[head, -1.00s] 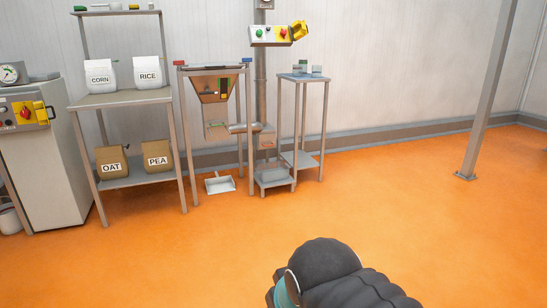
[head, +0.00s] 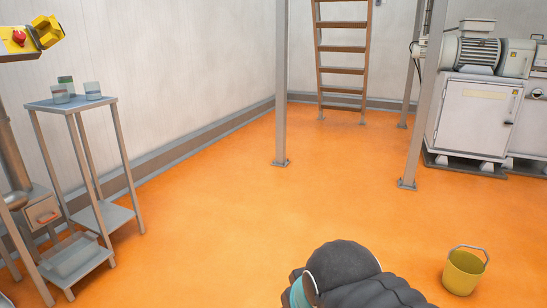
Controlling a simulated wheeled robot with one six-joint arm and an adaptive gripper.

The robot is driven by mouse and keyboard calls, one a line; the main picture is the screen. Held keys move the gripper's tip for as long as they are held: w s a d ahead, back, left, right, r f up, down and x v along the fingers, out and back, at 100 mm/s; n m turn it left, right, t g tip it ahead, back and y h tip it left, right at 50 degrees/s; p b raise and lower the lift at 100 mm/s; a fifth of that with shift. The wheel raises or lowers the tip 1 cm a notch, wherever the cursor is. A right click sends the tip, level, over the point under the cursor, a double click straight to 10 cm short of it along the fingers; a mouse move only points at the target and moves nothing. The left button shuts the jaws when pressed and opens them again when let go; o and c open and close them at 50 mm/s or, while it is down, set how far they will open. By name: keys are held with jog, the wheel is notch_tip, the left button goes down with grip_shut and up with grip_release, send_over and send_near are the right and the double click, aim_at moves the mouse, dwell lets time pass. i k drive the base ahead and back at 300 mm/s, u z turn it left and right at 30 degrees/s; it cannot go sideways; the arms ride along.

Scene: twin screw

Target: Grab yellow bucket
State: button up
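The yellow bucket (head: 462,273) stands upright on the orange floor at the lower right of the head view. Its grey handle is raised above the rim. Part of my own arm, dark grey and ribbed with a teal band, shows at the bottom centre, to the left of the bucket and apart from it in the picture. My gripper's fingers are not in view.
A small metal table (head: 75,105) with several jars stands at the left. Grey posts (head: 281,90) rise from the floor near a wooden ladder (head: 342,60). A white motor cabinet (head: 470,115) stands at the right. The middle orange floor (head: 230,210) is clear.

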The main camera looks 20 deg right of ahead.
aim_at(463, 269)
jog(key=z, duration=1.15)
jog(key=i, duration=1.2)
jog(key=z, duration=0.75)
jog(key=i, duration=0.45)
jog(key=z, duration=0.15)
